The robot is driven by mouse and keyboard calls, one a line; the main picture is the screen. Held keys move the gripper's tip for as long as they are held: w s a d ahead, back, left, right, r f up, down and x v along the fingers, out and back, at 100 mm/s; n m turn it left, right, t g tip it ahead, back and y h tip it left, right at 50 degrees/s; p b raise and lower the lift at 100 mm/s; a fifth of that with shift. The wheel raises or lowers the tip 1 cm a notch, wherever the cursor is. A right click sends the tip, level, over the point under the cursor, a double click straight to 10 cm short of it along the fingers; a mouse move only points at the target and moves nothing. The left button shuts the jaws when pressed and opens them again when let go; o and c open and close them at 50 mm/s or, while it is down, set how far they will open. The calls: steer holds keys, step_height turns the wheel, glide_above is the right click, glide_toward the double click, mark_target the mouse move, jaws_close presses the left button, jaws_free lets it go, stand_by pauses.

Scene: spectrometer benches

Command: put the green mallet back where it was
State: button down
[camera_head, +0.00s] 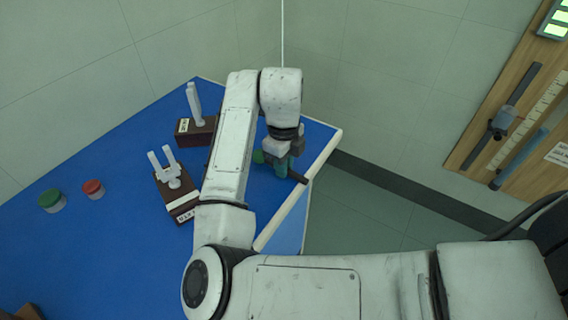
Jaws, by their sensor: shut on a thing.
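My gripper (283,172) is above the right end of the blue bench, pointing down, with teal fingers shut on the green mallet. The mallet's green head (258,157) shows just left of the fingers, partly hidden by my arm. What looks like its dark handle sticks out to the right of the fingers. The middle of the mallet is hidden by the fingers. I cannot tell whether the mallet touches the bench top.
Two tuning forks on brown boxes, a rear one (195,128) and a front one (175,185), stand left of my arm. A green-lidded jar (51,200) and a red-lidded jar (93,189) stand farther left on the blue bench (110,250). A wooden tool board (515,110) hangs right.

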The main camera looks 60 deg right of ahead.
steer(key=shift+f, duration=0.2)
steer(key=c, duration=1.1)
jaws_free()
step_height(320, 180, up, 12)
steer(key=p, duration=0.1)
steer(key=shift+r, duration=0.25)
